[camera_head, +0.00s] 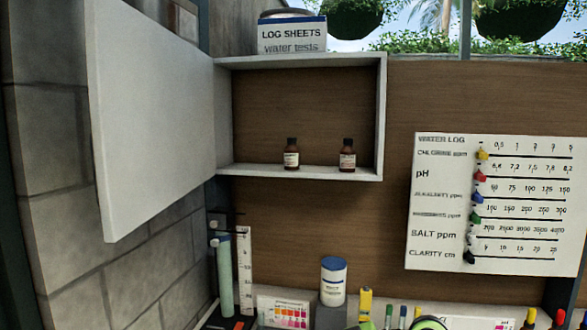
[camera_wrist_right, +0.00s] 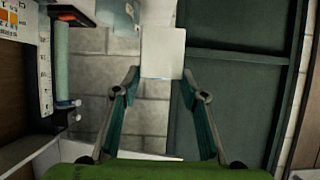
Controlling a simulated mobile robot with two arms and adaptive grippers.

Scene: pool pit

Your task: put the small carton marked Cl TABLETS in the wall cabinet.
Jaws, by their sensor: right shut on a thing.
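The wall cabinet (camera_head: 226,118) hangs in the upper middle of the head view, its white door (camera_head: 150,115) swung wide open to the left. Two small brown bottles, one left (camera_head: 291,155) and one right (camera_head: 347,156), stand on its floor, apart from each other. In the right wrist view my right gripper (camera_wrist_right: 163,75) is shut on a small plain white carton (camera_wrist_right: 162,52) between its fingertips. No marking shows on the face I see, so I cannot read Cl TABLETS. My left gripper is in neither view.
A box marked LOG SHEETS (camera_head: 292,37) sits on top of the cabinet. A water log board (camera_head: 495,205) hangs at right. Free room remains left of and between the bottles.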

